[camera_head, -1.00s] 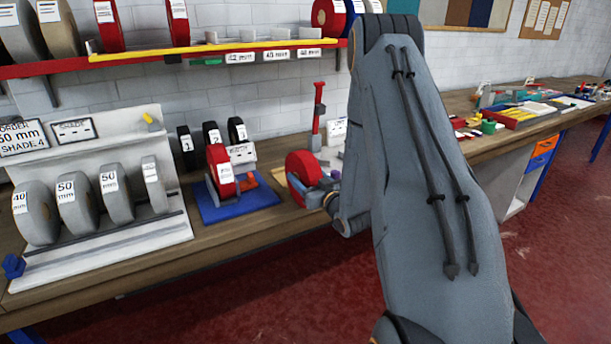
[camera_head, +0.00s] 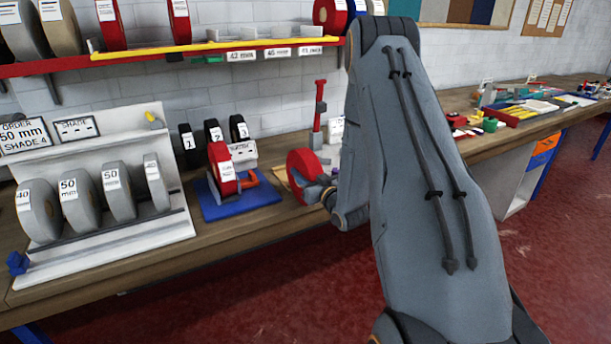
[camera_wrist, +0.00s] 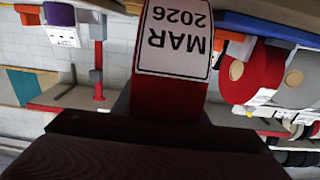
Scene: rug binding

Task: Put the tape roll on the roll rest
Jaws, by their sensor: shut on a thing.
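A red tape roll (camera_head: 303,168) is held upright over the bench, near a red post. My gripper (camera_head: 327,182) is shut on it from the right, and my arm link hides part of the wrist. In the wrist view the held roll (camera_wrist: 168,98) shows a white label reading MAR 2026, upside down, above my dark gripper (camera_wrist: 165,122). A tan board (camera_head: 280,177) shows partly behind the held roll. I cannot tell whether the roll touches anything below it. I cannot tell for certain which thing is the roll rest.
Left of the held roll, a blue base (camera_head: 240,199) carries another red roll (camera_head: 222,167). A white rack (camera_head: 110,245) with several grey rolls stands farther left. The red post (camera_head: 318,120) rises behind the held roll. A shelf (camera_head: 200,50) with rolls hangs above.

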